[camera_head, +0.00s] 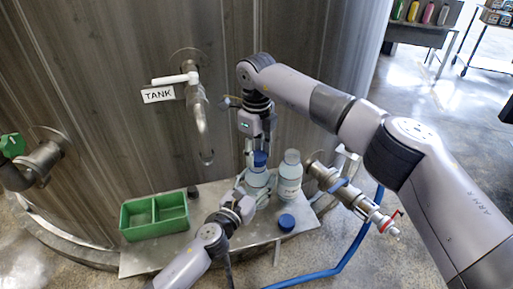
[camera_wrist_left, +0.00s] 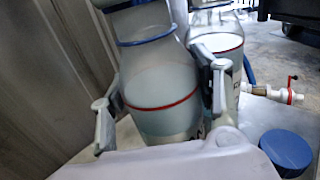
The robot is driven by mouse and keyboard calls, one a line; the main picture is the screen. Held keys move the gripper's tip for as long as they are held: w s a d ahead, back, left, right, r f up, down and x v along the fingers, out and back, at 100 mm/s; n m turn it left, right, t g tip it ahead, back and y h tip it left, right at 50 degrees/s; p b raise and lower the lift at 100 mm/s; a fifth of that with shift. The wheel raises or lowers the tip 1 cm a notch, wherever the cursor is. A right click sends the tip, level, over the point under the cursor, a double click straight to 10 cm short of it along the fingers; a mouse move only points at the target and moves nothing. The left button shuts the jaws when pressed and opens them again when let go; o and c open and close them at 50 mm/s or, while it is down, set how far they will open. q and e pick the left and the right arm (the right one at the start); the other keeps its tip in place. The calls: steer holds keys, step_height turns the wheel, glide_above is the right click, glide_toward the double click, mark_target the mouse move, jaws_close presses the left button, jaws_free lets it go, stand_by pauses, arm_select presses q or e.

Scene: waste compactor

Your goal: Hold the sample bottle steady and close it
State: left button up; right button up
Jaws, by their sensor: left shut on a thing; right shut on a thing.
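The sample bottle (camera_head: 257,180) stands on the metal platform in front of the tank. In the left wrist view the bottle (camera_wrist_left: 165,75) is clear, with pale liquid, a red line and a blue ring near its neck. My left gripper (camera_head: 250,190) is shut around its body, one finger on each side. A blue cap (camera_head: 260,158) is at the bottle's mouth. My right gripper (camera_head: 257,148) comes from above and is shut on this cap. I cannot tell whether the cap is seated on the thread.
A second, open-topped bottle (camera_head: 290,176) stands close to the right. A loose blue cap (camera_head: 287,221) lies on the platform (camera_head: 262,234) in front of it. A green divided tray (camera_head: 154,218) is at the left. A tank tap (camera_head: 199,108) hangs behind; a valve (camera_head: 350,194) projects at the right.

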steer(key=shift+f, duration=0.7)
stand_by(0.5)
steer(key=m, duration=0.4)
steer(key=shift+w, duration=0.1)
steer(key=m, duration=0.4)
steer(key=shift+d, duration=0.1)
steer(key=m, duration=0.5)
steer(key=shift+d, duration=0.1)
steer(key=m, duration=0.6)
steer(key=shift+d, duration=0.1)
steer(key=m, duration=1.5)
steer(key=shift+s, duration=0.2)
